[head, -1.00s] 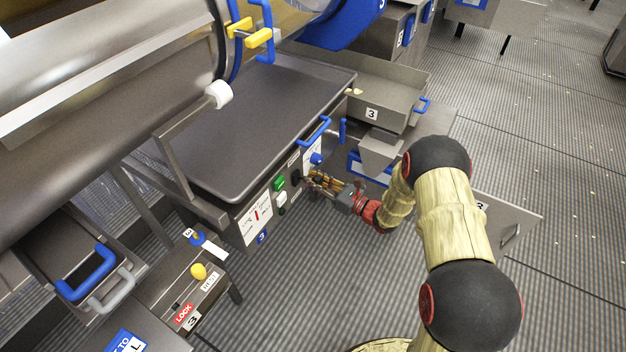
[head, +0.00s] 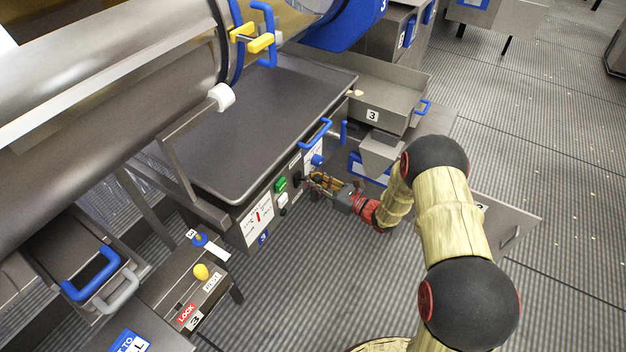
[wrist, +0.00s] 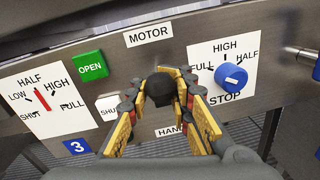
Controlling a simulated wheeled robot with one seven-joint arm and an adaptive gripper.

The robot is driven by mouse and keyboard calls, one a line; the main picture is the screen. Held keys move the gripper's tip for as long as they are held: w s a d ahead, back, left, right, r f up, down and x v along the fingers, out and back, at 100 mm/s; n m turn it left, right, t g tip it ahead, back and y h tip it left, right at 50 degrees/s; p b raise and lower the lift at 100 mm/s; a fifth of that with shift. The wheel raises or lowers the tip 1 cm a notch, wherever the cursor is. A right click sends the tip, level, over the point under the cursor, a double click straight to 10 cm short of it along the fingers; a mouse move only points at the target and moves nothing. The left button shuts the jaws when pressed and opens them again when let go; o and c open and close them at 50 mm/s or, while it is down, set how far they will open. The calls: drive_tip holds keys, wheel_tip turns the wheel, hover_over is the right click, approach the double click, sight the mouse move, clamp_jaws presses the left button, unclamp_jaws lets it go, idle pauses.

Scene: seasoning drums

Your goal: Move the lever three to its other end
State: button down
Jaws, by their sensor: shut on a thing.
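The black lever (wrist: 170,92) sticks out of the front panel in the wrist view, between the MOTOR label above and the partly covered HAND label below. My gripper (wrist: 164,86) is shut on it, with one yellow-padded finger on each side. In the head view my gripper (head: 309,180) is at the panel, just right of the green button. It and the panel's edge mostly hide the lever there. A blue plate marked 3 (wrist: 77,147) is at the panel's lower left.
A green OPEN button (wrist: 90,66) and a partly hidden SHUT button (wrist: 108,106) are left of the lever. A blue dial (wrist: 231,77) is close on its right. Open floor (head: 330,265) lies in front.

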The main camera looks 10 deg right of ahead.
drive_tip(key=c, duration=2)
unclamp_jaws()
drive_tip(key=shift+w+r, duration=0.15)
drive_tip(key=shift+r, duration=0.1)
drive_tip(key=shift+c, duration=0.2)
drive_tip(key=o, duration=0.5)
drive_tip(key=shift+f, duration=0.15)
drive_tip(key=v, duration=1.2)
